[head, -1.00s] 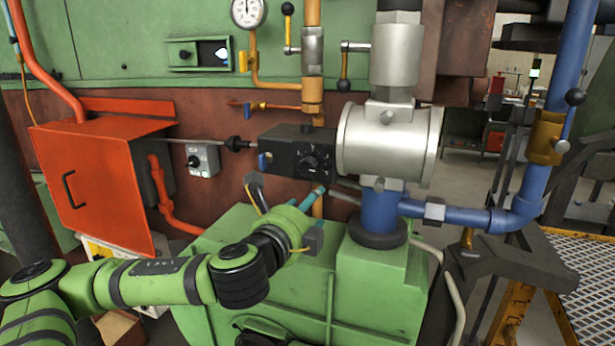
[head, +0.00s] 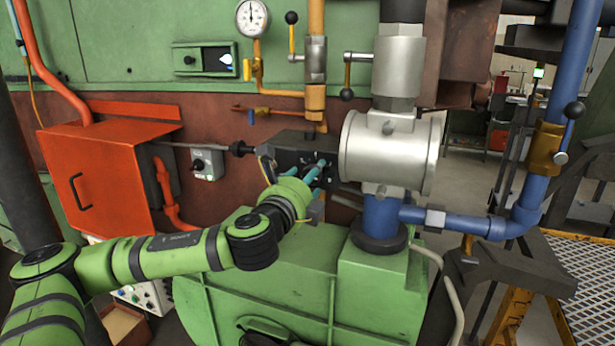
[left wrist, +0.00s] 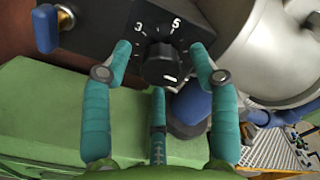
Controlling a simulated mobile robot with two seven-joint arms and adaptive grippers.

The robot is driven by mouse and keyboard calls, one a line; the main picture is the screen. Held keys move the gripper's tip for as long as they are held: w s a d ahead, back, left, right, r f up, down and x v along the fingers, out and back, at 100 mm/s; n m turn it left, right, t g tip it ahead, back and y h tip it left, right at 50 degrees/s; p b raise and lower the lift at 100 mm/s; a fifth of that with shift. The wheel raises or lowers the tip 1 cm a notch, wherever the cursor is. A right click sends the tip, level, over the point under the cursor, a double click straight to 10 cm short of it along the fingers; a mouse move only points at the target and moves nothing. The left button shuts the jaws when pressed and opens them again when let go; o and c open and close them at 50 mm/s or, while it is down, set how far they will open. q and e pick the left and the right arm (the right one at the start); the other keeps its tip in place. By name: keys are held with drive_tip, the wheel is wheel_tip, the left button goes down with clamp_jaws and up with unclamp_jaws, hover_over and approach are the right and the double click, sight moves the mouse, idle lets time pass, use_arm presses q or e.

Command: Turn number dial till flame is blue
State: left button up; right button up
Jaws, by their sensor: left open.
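The number dial (left wrist: 163,66) is a round black knob on a black box (left wrist: 95,22). White numbers 3 and 5 show above it in the left wrist view. A white mark on the knob is at its lower right. My left gripper (left wrist: 163,52) is open, with one teal finger on each side of the knob; I cannot tell whether they touch it. In the head view my left gripper (head: 315,172) covers most of the dial. The sight window (head: 213,59) shows a small whitish patch with some blue at its right; the flame colour is hard to judge. My right gripper is out of view.
A silver cylinder (head: 385,152) stands just right of the dial box. A blue pipe (head: 460,222) and green housing (head: 275,265) lie below. A grey switch box (head: 207,164) and orange-red box (head: 95,185) are left. A gauge (head: 252,18) hangs above.

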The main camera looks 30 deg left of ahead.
use_arm(q)
drive_tip(key=c, duration=1.1)
drive_tip(key=n+b, duration=0.2)
drive_tip(key=n, duration=0.2)
drive_tip(key=shift+c, duration=0.2)
drive_tip(key=o, duration=1.1)
drive_tip(key=shift+o, duration=0.2)
